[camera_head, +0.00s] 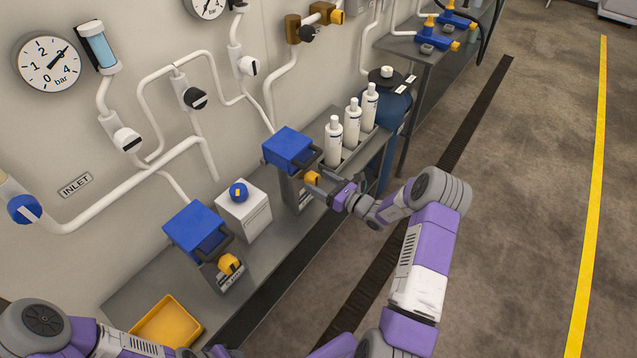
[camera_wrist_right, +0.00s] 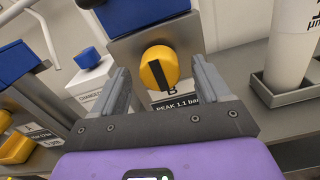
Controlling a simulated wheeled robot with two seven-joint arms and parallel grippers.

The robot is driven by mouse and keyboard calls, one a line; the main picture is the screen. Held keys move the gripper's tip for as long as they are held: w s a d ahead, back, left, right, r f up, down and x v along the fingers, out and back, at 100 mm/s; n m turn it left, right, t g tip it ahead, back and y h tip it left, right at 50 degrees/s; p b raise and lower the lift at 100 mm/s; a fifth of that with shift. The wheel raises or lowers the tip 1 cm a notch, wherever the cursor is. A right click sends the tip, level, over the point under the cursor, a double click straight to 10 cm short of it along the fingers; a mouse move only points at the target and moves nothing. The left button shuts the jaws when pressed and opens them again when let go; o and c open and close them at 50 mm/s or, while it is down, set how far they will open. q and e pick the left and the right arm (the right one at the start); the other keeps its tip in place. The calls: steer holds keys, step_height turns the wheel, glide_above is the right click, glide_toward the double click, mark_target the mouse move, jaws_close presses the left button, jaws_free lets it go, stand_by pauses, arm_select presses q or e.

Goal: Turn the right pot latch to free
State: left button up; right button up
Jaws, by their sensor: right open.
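The right pot (camera_head: 287,149) is a grey box with a blue lid and black handle on the wall bench. Its latch (camera_head: 313,178) is a round yellow knob on the front. In the right wrist view the latch (camera_wrist_right: 158,68) carries a black bar, nearly upright in the picture, with a "B" just below. My right gripper (camera_head: 337,191) is open in front of the latch. In the wrist view its two fingers (camera_wrist_right: 163,75) stand on either side of the knob, with visible gaps; the knob looks ungripped. My left arm shows at the bottom left, its gripper out of frame.
A left pot (camera_head: 195,229) with a yellow latch (camera_head: 229,264) stands nearer. A white box (camera_head: 244,209) with a blue knob sits between the pots. White bottles (camera_head: 333,141) stand in a rack just beyond the right pot. A yellow tray (camera_head: 166,325) lies at the near end.

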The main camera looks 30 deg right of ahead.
steer(key=shift+w+a, duration=0.2)
steer(key=shift+w, duration=0.25)
steer(key=shift+c, duration=0.4)
steer(key=c, duration=1)
steer(key=shift+o, duration=0.2)
